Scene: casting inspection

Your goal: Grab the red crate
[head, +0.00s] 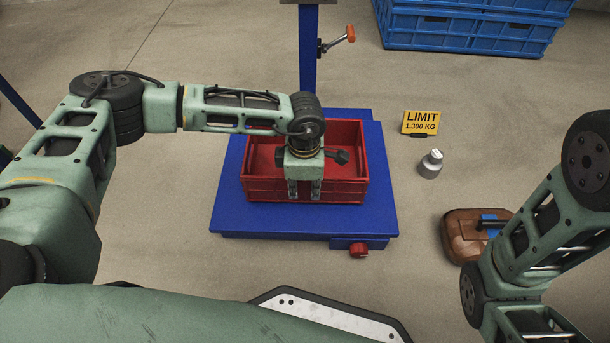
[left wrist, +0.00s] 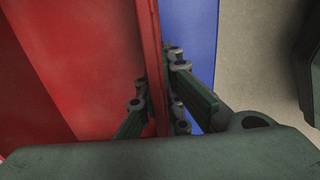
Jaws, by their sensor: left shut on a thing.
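The red crate (head: 345,150) stands upright on a blue platform (head: 230,205) in the middle of the head view. It looks empty where I can see inside. My left gripper (head: 304,192) is at the crate's near wall, with its fingers pointing down over the rim. In the left wrist view the left gripper (left wrist: 160,115) has one finger on each side of the red crate's wall (left wrist: 148,50), shut on it. The crate's inside is to the left and the blue platform (left wrist: 190,40) to the right there. My right gripper is out of view; only part of that arm shows.
A blue post rises behind the platform. A yellow limit sign (head: 421,122), a metal weight (head: 431,164) and a brown case (head: 460,232) stand on the floor to the right. Blue crates (head: 470,35) are at the back right. Floor left of the platform is clear.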

